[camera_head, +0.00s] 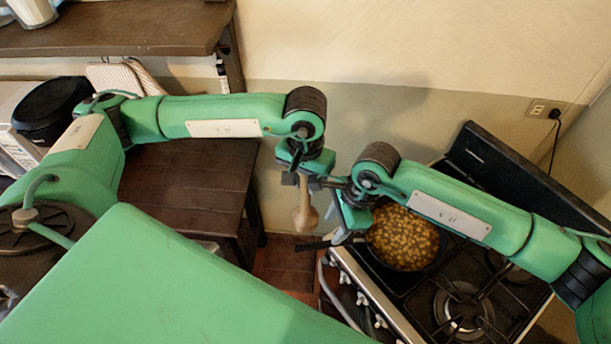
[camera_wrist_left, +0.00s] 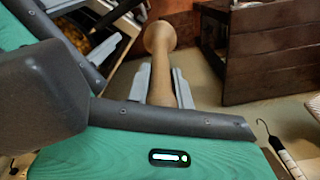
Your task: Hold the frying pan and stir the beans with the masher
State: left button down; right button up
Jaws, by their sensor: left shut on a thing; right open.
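My left gripper (camera_head: 302,180) is shut on the wooden masher (camera_head: 304,214), which hangs with its wide end down, left of the stove. The masher also shows between the fingers in the left wrist view (camera_wrist_left: 163,75). The frying pan (camera_head: 437,262) is dark and sits on the stove's left part, full of brown beans (camera_head: 402,237). Its dark handle (camera_head: 312,246) points left past the stove's front edge. My right gripper (camera_head: 346,232) is open at the handle, beside the pan. I cannot tell whether the handle is between its fingers.
The black stove (camera_head: 497,292) has a free burner (camera_head: 462,308) right of the pan and knobs along its front. A dark wooden table (camera_head: 197,185) stands at the left, with a wooden shelf (camera_head: 120,28) above. My two wrists are close together.

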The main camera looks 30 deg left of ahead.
aim_at(306, 196)
jog(key=b+x, duration=0.1)
jog(key=x, duration=0.4)
jog(key=shift+w+f, duration=0.1)
jog(key=shift+f, duration=0.05)
pick_arm(q)
notch_tip(306, 196, down, 5)
jog(key=b, duration=0.3)
jog(key=shift+r+b, duration=0.1)
jog(key=shift+b, duration=0.25)
pick_arm(e)
jog(key=shift+x, duration=1.15)
pick_arm(q)
jog(key=shift+w+f+b, duration=0.15)
jog(key=shift+f+b, duration=0.45)
jog(key=shift+f, duration=0.05)
pick_arm(e)
jog(key=shift+a+f, duration=0.2)
jog(key=shift+f, duration=0.25)
pick_arm(q)
jog(key=shift+r, duration=0.1)
pick_arm(e)
jog(key=shift+r, duration=0.1)
grip_shut()
grip_release()
